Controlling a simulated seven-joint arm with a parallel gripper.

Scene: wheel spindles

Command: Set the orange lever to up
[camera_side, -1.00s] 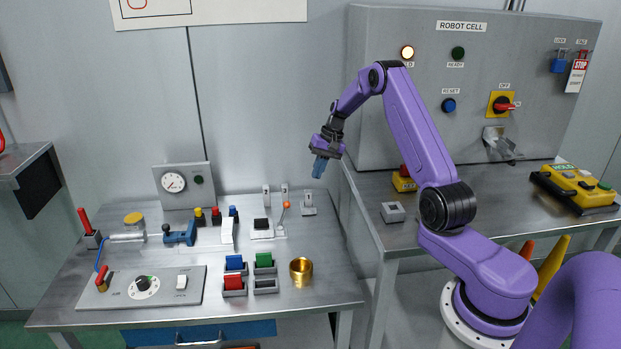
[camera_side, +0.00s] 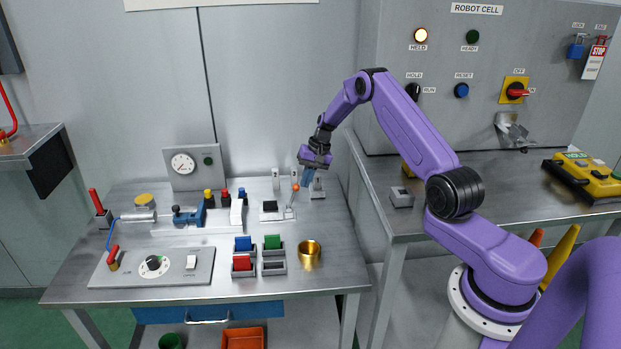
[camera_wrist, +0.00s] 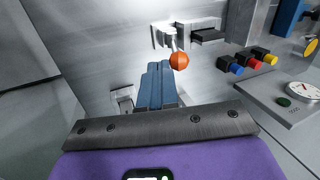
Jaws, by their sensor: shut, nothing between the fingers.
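The orange lever, a thin metal stem with an orange ball knob (camera_side: 295,187), stands on a small plate at the back right of the metal workbench. My gripper (camera_side: 307,179) is shut and empty, pointing down close to the right of the knob. I cannot tell whether the fingers touch it. In the wrist view the shut fingers (camera_wrist: 158,72) sit left of the knob.
A black block (camera_side: 270,207) sits left of the lever and a grey bracket (camera_side: 317,191) stands close right of it. Blue, red and yellow buttons (camera_wrist: 251,61) and a gauge box (camera_wrist: 290,95) show in the wrist view. A brass cup (camera_side: 309,253) stands nearer the front.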

